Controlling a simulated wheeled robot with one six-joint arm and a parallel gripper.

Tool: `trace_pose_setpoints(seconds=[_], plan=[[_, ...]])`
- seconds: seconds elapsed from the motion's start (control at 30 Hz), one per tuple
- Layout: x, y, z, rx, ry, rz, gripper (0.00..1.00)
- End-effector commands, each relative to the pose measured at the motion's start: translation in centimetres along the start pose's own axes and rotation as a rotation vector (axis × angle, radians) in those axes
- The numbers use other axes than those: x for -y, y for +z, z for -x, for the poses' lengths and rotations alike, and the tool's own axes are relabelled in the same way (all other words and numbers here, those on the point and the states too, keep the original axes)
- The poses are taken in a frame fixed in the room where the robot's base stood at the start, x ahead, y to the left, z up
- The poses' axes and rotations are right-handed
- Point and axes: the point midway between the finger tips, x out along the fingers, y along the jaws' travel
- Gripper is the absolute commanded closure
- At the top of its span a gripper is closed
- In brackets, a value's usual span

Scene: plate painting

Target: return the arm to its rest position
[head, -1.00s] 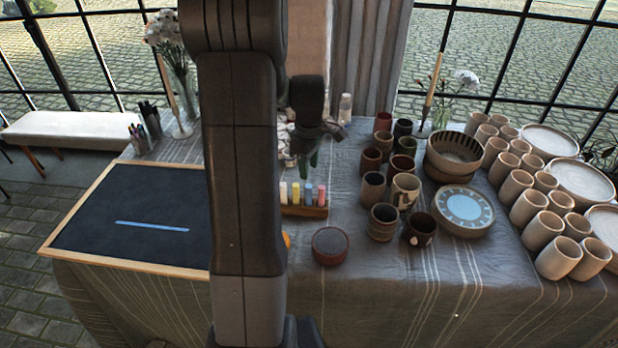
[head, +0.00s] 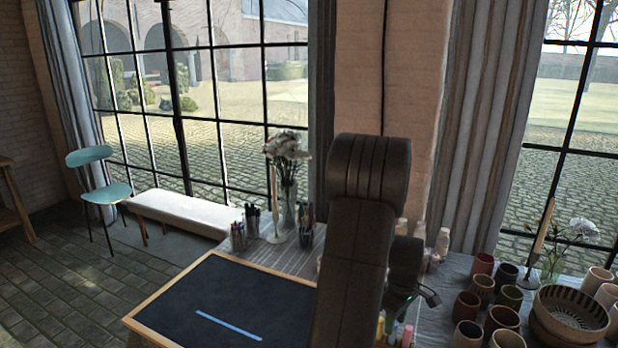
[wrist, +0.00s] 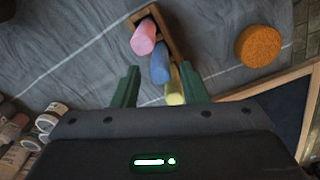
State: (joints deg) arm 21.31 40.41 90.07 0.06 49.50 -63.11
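My arm stands upright in the right-centre of the head view, with my gripper (head: 428,296) beside it, partly hidden. In the wrist view, the green fingers of my gripper (wrist: 158,67) are apart, with nothing held between them. Beyond and below the fingers, a wooden chalk holder (wrist: 172,30) holds a pink chalk (wrist: 144,36), a blue chalk (wrist: 160,64) and a yellow chalk (wrist: 174,86). The fingers look clear of the chalks.
The framed blackboard (head: 215,300) carries a blue line (head: 228,325). An orange round sponge (wrist: 258,46) lies on the cloth. Pen cups (head: 238,236) and a flower vase (head: 288,200) stand behind the board. Several cups and a patterned bowl (head: 570,312) crowd the right.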

Motion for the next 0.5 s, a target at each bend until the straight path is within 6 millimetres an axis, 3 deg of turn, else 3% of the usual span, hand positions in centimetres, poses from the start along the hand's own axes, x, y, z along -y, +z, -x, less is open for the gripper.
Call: trace_pose_setpoints(seconds=[0.27,0.5], plan=[[0.1,0.0,-5.2,0.001,-0.003,0.000,0.61],[0.0,0.0,-2.8,-0.001,0.001,0.000,0.61]])
